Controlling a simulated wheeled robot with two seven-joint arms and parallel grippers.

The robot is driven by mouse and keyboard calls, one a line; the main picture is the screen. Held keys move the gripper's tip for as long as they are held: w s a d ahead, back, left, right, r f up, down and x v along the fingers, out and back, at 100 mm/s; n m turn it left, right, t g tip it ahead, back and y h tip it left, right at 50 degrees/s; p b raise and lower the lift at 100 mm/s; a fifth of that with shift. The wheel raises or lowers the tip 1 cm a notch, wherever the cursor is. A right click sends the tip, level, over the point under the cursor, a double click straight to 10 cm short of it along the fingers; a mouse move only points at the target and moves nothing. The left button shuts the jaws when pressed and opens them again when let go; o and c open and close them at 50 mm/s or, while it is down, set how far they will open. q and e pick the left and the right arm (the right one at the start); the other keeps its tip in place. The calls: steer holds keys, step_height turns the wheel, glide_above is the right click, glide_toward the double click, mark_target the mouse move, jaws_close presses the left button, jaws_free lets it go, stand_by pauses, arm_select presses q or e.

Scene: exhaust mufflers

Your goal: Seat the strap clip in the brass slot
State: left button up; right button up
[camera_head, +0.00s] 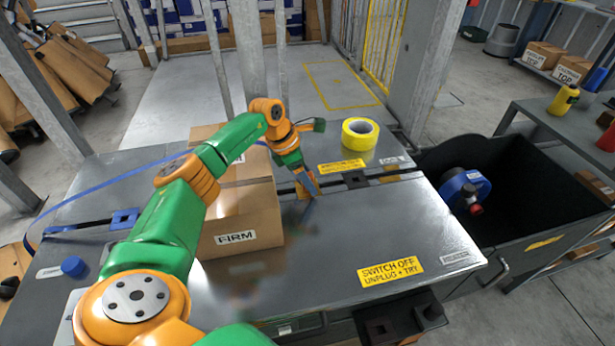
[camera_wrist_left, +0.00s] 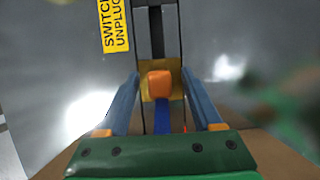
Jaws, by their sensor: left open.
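The orange strap clip (camera_wrist_left: 159,84) lies over the brass slot (camera_wrist_left: 174,66) in the left wrist view, with the blue strap (camera_wrist_left: 162,118) running from it toward the gripper. I cannot tell how deep the clip sits. My left gripper (camera_wrist_left: 166,100) is open, with one blue finger on each side of the clip and gaps between. In the head view the left gripper (camera_head: 309,189) is low over the table by the box's right side; the clip and slot are hard to make out there. The strap (camera_head: 130,172) arcs over the table's left part to behind my arm. My right gripper is not seen.
A cardboard box (camera_head: 262,215) marked FIRM stands left of the gripper on the grey table (camera_head: 330,275). A yellow tape roll (camera_head: 360,134) is at the back. A black bin (camera_head: 525,238) holding a blue tool (camera_head: 464,188) stands at right.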

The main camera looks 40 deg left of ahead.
arm_select(q)
steer(key=v, duration=0.7)
